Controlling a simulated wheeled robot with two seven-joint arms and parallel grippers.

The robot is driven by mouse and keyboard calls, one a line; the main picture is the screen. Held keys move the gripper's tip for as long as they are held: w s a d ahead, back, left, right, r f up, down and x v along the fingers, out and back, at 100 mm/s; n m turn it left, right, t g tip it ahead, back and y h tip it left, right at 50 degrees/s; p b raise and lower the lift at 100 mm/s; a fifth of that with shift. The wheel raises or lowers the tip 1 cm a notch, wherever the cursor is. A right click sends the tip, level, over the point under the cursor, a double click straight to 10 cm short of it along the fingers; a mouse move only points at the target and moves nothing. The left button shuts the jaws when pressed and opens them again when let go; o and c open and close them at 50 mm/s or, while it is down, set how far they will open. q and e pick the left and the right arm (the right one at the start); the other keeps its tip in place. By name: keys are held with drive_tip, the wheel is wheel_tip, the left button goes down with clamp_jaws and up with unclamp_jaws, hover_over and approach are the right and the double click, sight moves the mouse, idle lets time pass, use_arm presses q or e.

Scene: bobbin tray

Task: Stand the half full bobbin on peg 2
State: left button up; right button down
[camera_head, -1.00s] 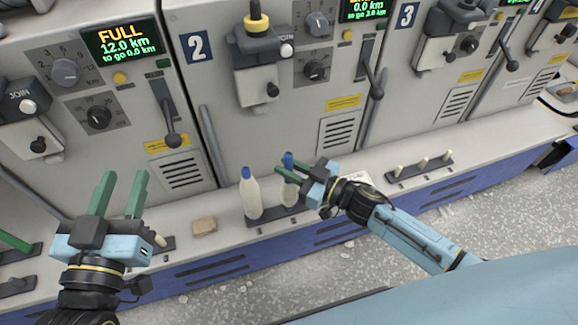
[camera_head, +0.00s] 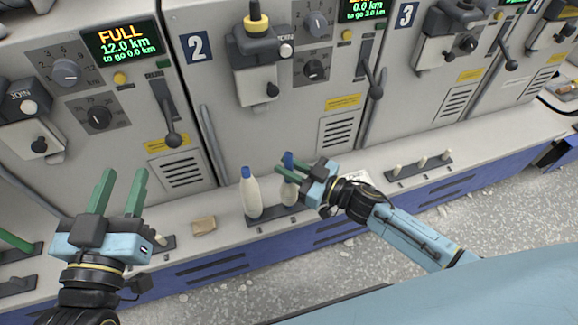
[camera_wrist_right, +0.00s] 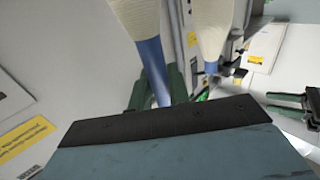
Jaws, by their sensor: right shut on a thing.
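My right gripper (camera_head: 284,170) is shut on the blue upper end of a cream-wound bobbin (camera_head: 289,192) over the middle rack (camera_head: 262,226). In the right wrist view the blue end of this bobbin (camera_wrist_right: 152,72) is between the green fingers. I cannot tell whether its foot sits on a peg or hovers just above. Another cream bobbin (camera_head: 251,197) with a blue top stands upright on the same rack, to its left. It also shows in the wrist view (camera_wrist_right: 211,30). My left gripper (camera_head: 119,190) is open and empty, at the left. Peg numbers are not readable.
Another rack (camera_head: 420,168) with three bare pegs lies to the right on the ledge. A small tan block (camera_head: 203,226) lies left of the middle rack. The machine front, with levers (camera_head: 372,80) and knobs, rises close behind the racks.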

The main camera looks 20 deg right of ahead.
drive_tip(key=shift+f+b, duration=0.45)
drive_tip(key=shift+f, duration=0.15)
drive_tip(key=c, duration=1.6)
unclamp_jaws()
drive_tip(key=p+v, duration=0.3)
drive_tip(key=v, duration=0.8)
drive_tip(key=shift+p, duration=0.3)
